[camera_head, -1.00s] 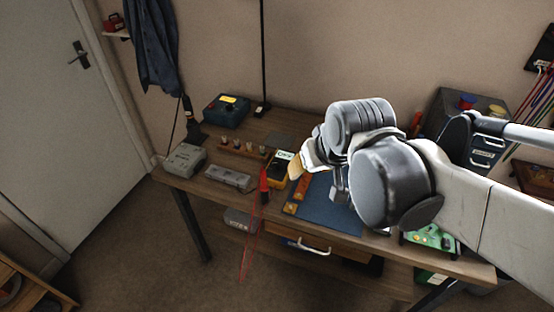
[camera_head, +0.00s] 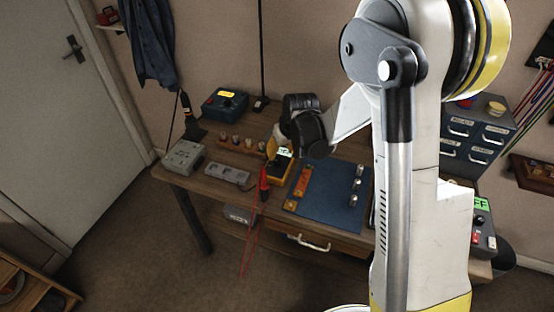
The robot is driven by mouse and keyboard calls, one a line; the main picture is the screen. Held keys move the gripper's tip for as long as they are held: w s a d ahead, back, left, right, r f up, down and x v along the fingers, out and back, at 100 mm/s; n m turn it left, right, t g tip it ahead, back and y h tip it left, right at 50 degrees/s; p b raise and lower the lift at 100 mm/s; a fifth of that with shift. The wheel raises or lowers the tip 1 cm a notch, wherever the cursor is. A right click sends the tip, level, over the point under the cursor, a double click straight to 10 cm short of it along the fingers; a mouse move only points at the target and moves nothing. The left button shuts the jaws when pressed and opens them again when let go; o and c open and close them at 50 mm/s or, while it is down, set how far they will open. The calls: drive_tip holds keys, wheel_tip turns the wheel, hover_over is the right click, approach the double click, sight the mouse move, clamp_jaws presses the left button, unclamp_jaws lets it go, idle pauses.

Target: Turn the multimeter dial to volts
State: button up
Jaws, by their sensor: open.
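The multimeter (camera_head: 281,168) is a yellow device with a pale lit screen, standing on the wooden workbench left of the blue mat. Its dial is too small or hidden to make out. My gripper (camera_head: 272,148) is at the multimeter's upper left, partly hidden behind my dark wrist. Its yellowish tip shows close to the multimeter, and I cannot tell whether it touches. A red probe (camera_head: 264,180) with a red lead hangs at the bench's front edge beside the multimeter.
The blue mat (camera_head: 325,205) carries an orange strip and several metal knobs. A grey box (camera_head: 184,156) and a grey power strip (camera_head: 227,174) lie at the left. A dark blue device (camera_head: 225,104) stands behind. Labelled drawers (camera_head: 478,130) stand at right.

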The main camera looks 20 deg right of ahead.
sight(278, 160)
drive_tip(key=b+x, duration=0.2)
drive_tip(key=x, duration=0.6)
drive_tip(key=shift+r, duration=0.1)
clamp_jaws()
